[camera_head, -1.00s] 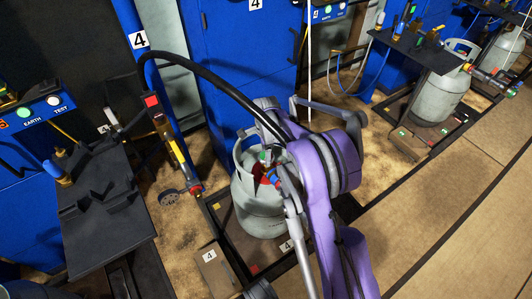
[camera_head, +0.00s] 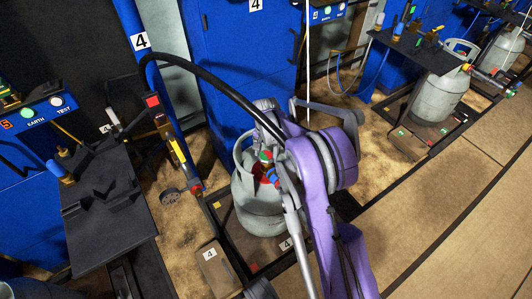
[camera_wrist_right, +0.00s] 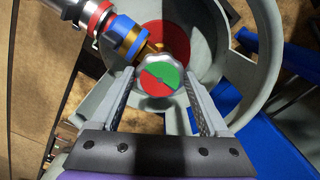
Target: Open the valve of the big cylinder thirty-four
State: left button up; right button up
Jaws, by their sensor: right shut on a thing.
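The big grey gas cylinder (camera_head: 262,212) stands upright on a dark low platform with number 4 plates, in the middle of the head view. I cannot read a thirty-four on it. Its valve knob (camera_wrist_right: 160,82), with a green and red cap, is at the centre of the right wrist view. My right gripper (camera_wrist_right: 157,72) is shut on the knob, one finger on each side. A blue and brass connector (camera_wrist_right: 130,40) joins the valve beside the knob. In the head view my purple right arm partly hides the cylinder top. My left gripper is not in view.
The cylinder's collar (camera_wrist_right: 240,90) curves closely around the valve and fingers. A black hose (camera_head: 205,72) arches over to the cylinder from the left. A black shelf (camera_head: 105,215) stands at left, blue cabinets (camera_head: 235,70) behind. Another grey cylinder (camera_head: 440,97) stands at right. The floor at lower right is clear.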

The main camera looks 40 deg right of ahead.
jog(key=n, duration=0.4)
jog(key=shift+n, duration=0.4)
jog(key=n+p, duration=0.1)
jog(key=n, duration=0.8)
jog(key=shift+d, duration=0.1)
jog(key=shift+n+p, duration=0.45)
jog(key=shift+n, duration=1.45)
jog(key=o, duration=1.2)
jog(key=shift+o, duration=0.2)
